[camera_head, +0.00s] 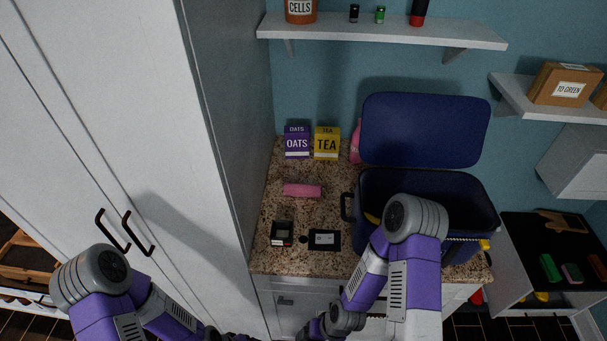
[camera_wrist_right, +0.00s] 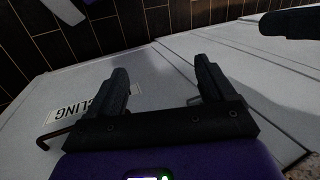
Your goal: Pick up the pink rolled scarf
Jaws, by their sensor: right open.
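The pink rolled scarf (camera_head: 302,190) lies on the speckled granite counter (camera_head: 276,210), in front of the OATS and TEA boxes. It is not in the right wrist view. My right gripper (camera_wrist_right: 163,82) is open and empty in the right wrist view, in front of pale cabinet fronts and apart from the scarf. In the head view my right arm passes in front of the blue bin and down to the bottom edge. My left arm enters at lower left, and its gripper cannot be made out.
A purple OATS box (camera_head: 297,143) and yellow TEA box (camera_head: 326,144) stand behind the scarf. A small dark box (camera_head: 282,233) and black card (camera_head: 324,240) lie in front. A blue lidded bin (camera_head: 424,132) stands open at right. A tall white cabinet (camera_head: 130,130) borders the counter's left.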

